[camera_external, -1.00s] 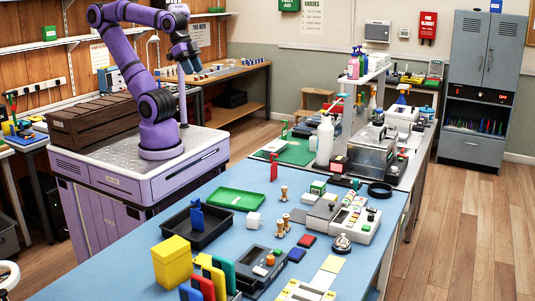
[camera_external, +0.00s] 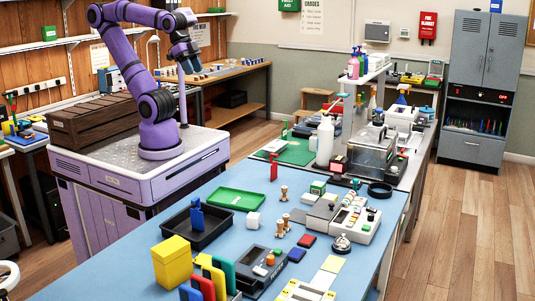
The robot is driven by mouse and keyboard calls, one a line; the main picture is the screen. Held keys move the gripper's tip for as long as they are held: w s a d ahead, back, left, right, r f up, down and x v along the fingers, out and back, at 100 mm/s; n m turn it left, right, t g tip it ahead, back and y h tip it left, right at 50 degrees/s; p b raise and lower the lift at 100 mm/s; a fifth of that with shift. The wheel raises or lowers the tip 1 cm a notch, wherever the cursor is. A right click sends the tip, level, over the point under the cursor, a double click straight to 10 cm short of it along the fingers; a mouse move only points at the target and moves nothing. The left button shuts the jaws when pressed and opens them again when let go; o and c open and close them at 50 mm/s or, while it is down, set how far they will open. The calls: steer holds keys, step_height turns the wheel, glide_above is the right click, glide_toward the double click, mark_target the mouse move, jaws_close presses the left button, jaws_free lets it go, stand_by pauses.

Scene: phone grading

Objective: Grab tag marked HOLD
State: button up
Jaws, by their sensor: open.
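My gripper (camera_external: 189,68) hangs at the end of the raised purple arm, well above and behind the blue table (camera_external: 130,268). It is open and empty, and nothing touches it. No lettering reading HOLD can be made out at this size. Small coloured pieces that might be tags lie on the blue table, among them a red upright piece (camera_external: 274,168), a red flat piece (camera_external: 307,241) and a blue flat piece (camera_external: 296,255). I cannot tell which one is the HOLD tag.
A black tray (camera_external: 178,243) with a blue piece, a green tray (camera_external: 236,199) and a yellow box (camera_external: 171,262) stand on the blue table. A dark device (camera_external: 258,276), a bell (camera_external: 341,243) and a white bottle (camera_external: 325,140) stand around. The table's near-left part is clear.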

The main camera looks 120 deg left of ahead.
stand_by(0.4)
steer(key=o, duration=0.4)
